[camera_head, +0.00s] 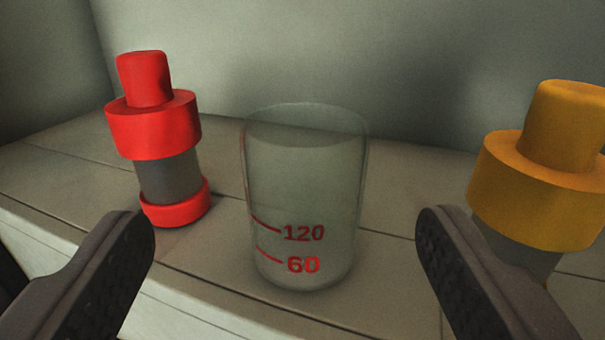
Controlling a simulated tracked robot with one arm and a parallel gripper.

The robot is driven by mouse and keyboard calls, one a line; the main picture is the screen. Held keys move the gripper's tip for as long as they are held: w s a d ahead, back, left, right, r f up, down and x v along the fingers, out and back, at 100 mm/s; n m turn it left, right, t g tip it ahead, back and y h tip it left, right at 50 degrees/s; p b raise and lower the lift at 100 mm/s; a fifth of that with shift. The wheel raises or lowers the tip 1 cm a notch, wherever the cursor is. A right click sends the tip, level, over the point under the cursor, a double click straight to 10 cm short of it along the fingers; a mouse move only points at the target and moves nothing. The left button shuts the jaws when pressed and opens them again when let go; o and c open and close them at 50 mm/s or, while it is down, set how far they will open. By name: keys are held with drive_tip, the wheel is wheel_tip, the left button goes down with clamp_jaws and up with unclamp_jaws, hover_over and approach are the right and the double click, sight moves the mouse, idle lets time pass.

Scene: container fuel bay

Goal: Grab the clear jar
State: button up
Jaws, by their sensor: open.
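The clear jar (305,195) stands upright on the shelf near the middle of the view. It is see-through, with red marks "120" and "60" low on its side. My gripper (285,225) is open, with one dark finger at lower left and the other at lower right. The jar shows between the two fingers in the picture, with a gap on each side. The fingers do not appear to touch it. How far the jar lies ahead of the fingertips I cannot tell.
A red-capped canister with a grey body (153,125) stands to the left of the jar. A yellow-capped one (545,180) stands at the right, its lower part partly behind my right finger. The planked shelf (405,290) has its front edge at lower left. A grey wall (400,60) closes the back.

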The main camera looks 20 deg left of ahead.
sight(306, 170)
drive_tip(key=x, duration=0.3)
drive_tip(key=shift+w, duration=0.3)
drive_tip(key=shift+d+b+x, duration=0.15)
drive_tip(key=shift+b+x, duration=0.4)
drive_tip(key=shift+x, duration=0.85)
drive_tip(key=shift+d+b+x, duration=0.15)
drive_tip(key=shift+b+x, duration=0.35)
drive_tip(key=shift+x, duration=0.85)
drive_tip(key=c, duration=1.1)
